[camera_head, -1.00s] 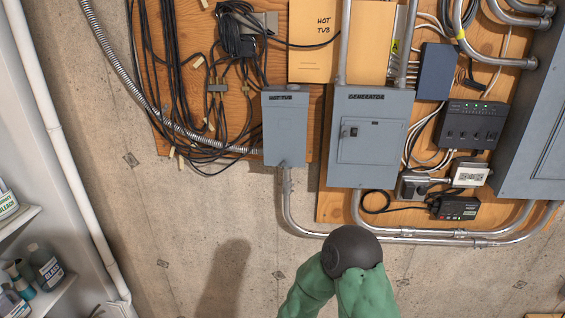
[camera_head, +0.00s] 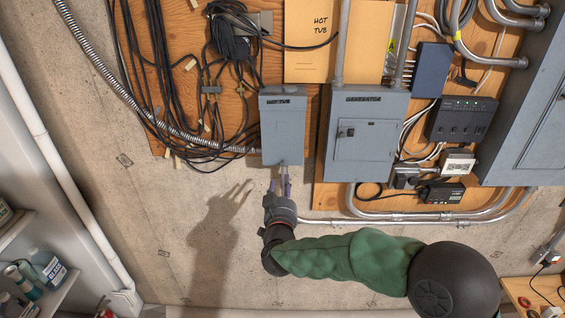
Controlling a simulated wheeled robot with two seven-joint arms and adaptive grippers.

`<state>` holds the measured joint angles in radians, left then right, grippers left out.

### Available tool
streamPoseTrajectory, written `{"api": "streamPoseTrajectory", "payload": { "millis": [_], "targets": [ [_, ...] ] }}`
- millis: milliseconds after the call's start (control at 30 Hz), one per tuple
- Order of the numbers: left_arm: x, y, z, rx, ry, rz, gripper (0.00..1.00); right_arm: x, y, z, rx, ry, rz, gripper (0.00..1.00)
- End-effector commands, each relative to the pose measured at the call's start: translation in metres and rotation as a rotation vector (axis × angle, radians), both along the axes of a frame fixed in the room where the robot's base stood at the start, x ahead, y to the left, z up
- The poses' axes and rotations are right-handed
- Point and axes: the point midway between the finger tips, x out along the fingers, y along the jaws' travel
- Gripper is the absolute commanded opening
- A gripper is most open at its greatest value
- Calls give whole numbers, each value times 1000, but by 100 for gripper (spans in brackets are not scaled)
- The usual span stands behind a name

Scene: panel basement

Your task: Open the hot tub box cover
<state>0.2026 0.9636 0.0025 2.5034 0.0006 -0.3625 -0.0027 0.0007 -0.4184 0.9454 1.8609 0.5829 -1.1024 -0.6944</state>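The hot tub box (camera_head: 283,135) is a small grey box on the wall with a "HOT TUB" label near its top. Its front cover looks closed. My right gripper (camera_head: 280,186) is just below the box's lower edge, fingers pointing up at it. The two fingers are apart with nothing seen between them. The gripper hides part of the conduit under the box. I cannot tell whether a fingertip touches the box. My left gripper is not in view.
The larger grey generator panel (camera_head: 364,150) is close on the right. Black cables (camera_head: 170,80) hang on the left. Metal conduit (camera_head: 420,216) runs along the wall below. A shelf with bottles (camera_head: 48,266) stands at lower left. Bare concrete wall lies left of the gripper.

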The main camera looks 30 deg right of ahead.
Motion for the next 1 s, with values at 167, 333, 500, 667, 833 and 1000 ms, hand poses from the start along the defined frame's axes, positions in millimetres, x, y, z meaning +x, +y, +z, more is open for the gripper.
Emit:
{"api": "streamPoseTrajectory", "payload": {
  "millis": [167, 333, 500, 667, 833, 1000],
  "targets": [
    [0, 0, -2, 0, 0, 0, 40, 18, -11, -2, 0, 1, -2, 39],
    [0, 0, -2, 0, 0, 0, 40, 44, -28, -2, 0, 2, -2, 39],
    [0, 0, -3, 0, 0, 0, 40, 68, -42, -2, 0, 1, -1, 39],
    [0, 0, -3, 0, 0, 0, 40, 83, -51, -1, 1, 1, 1, 39],
    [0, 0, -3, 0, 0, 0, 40, 89, -55, -1, 1, 1, 0, 39],
    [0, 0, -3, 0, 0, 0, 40, 90, -55, -1, 1, 1, 1, 39]
  ]
}}
